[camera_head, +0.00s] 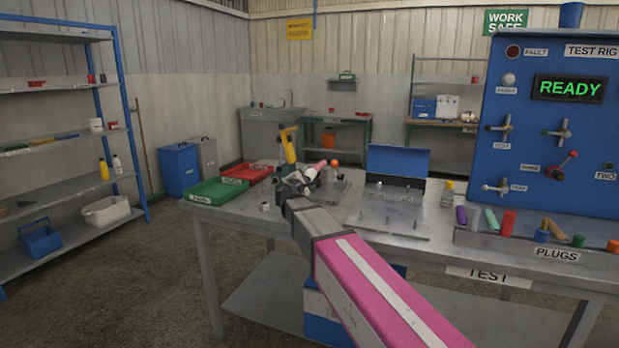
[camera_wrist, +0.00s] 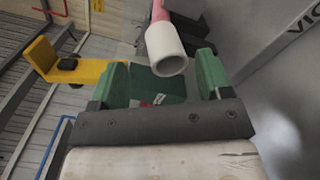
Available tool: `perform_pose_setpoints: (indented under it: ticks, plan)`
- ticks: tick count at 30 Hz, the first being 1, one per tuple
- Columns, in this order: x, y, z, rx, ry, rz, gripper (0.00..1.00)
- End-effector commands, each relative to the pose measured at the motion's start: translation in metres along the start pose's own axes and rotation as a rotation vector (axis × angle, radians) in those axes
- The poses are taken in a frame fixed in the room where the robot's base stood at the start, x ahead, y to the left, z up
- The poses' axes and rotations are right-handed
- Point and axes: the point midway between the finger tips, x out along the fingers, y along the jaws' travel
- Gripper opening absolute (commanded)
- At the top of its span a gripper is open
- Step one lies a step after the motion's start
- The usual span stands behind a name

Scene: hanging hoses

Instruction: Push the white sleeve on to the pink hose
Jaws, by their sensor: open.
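The white sleeve (camera_wrist: 167,55) is a short, wide tube with its open end facing my wrist camera. The pink hose (camera_wrist: 160,10) shows right behind it, at or in its far end; how far the sleeve sits over the hose cannot be told. My gripper (camera_wrist: 162,80) is open, with one green finger on each side and the sleeve's near end between and slightly beyond them, touching neither. In the head view my gripper (camera_head: 298,183) is over the left part of the bench, and the pink hose (camera_head: 319,165) shows small just beyond it.
A yellow bracket (camera_head: 287,145) stands close by, left of the hose. A grey block with lettering (camera_wrist: 285,60) lies to the right in the wrist view. Green (camera_head: 203,199) and red (camera_head: 235,173) trays are at the bench's left end. The blue test rig (camera_head: 555,130) stands right.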

Motion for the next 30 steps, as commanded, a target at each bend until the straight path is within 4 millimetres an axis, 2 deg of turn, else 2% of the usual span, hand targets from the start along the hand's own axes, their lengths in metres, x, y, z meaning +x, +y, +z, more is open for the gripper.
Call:
perform_pose_setpoints:
  ticks: [1,3,9,22,28,29,30]
  plan:
    - [-0.014,-0.001,0.001,0.0,0.002,0.002,0.72]
    - [-0.026,0.0,0.001,0.0,0.003,0.002,0.72]
    - [-0.05,0.0,0.0,0.0,0.002,0.003,0.72]
    - [-0.057,0.001,0.0,0.0,0.001,0.002,0.72]
    - [-0.055,0.001,-0.001,-0.054,0.001,0.002,0.07]
    - [-0.054,0.001,-0.001,-0.077,0.001,0.002,0.0]
    - [-0.053,0.001,-0.001,-0.118,0.001,0.002,0.0]
